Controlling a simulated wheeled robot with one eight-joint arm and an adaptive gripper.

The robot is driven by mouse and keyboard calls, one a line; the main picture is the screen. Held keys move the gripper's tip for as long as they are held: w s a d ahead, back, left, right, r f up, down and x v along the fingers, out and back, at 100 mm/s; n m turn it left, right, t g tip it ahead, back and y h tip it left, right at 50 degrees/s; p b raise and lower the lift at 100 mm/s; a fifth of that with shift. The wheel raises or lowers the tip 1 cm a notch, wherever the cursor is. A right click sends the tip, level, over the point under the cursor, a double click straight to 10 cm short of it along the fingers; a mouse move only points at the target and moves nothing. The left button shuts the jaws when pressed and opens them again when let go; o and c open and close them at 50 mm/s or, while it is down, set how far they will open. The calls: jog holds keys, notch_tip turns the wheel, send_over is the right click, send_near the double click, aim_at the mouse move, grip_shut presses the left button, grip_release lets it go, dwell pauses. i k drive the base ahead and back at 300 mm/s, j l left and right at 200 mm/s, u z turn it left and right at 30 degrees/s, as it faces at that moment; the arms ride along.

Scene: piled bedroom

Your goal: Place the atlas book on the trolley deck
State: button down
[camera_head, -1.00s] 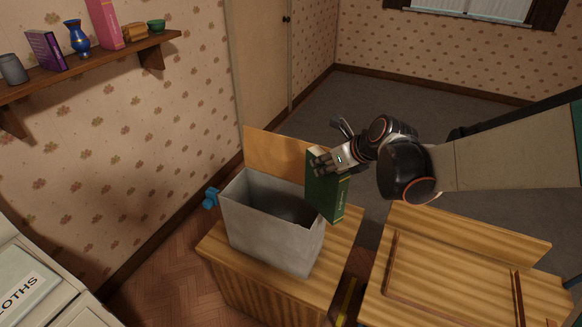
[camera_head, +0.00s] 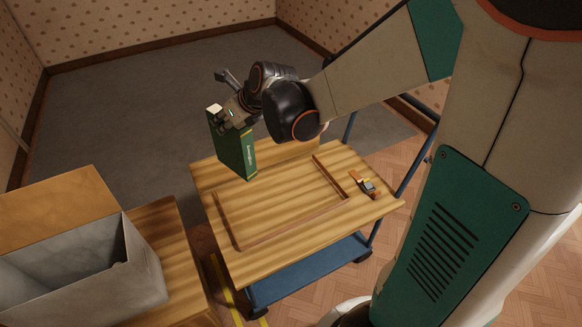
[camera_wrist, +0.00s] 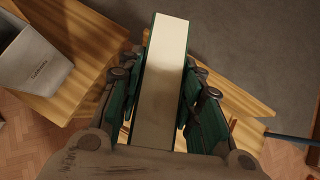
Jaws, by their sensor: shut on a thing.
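The atlas book (camera_head: 232,148) is a thick green book held upright by my gripper (camera_head: 234,116) near its top edge. In the wrist view the book (camera_wrist: 162,80) points away between both fingers, its pale page edge facing the camera, and my gripper (camera_wrist: 160,100) is shut on it. The trolley deck (camera_head: 285,208) is a striped wooden top with a thin raised wooden frame on it. The book hangs over or just beyond the deck's far left corner; its exact height above the deck is hard to tell.
A wristwatch (camera_head: 366,186) lies on the deck's right side, outside the frame. A grey open bin (camera_head: 140,262) stands on a wooden stand (camera_head: 172,240) at left. The trolley has a blue lower shelf (camera_head: 310,268) and handle posts at right. The area inside the frame is clear.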

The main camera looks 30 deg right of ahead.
aim_at(246, 206)
jog(key=z, duration=1.85)
jog(key=k+j+z, duration=0.25)
jog(key=k+j, duration=0.25)
jog(key=j, duration=0.3)
jog(key=k+j+z, duration=0.25)
jog(key=k+j, duration=0.35)
jog(key=j, duration=0.15)
